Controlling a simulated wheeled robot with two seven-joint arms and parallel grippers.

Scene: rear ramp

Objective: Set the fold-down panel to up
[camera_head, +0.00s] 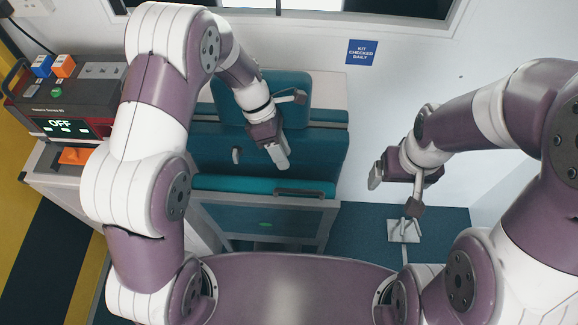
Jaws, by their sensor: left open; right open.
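What looks like the fold-down panel is a teal padded panel (235,185) with a dark handle along its front edge. It lies about flat in front of the teal seat back (290,90). Below it is a grey-framed front with a dark teal face (262,220). My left gripper (280,160) is open and points down, appearing over the dark teal area behind the panel; I cannot tell whether it touches anything. My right gripper (375,176) is open and empty, right of the panel and apart from it.
A device with an OFF display (62,126) stands on a cabinet at left, with blue and orange blocks (62,66) on top. A blue sign (362,52) is on the white wall. A pale bracket (404,230) sits on the teal floor at right.

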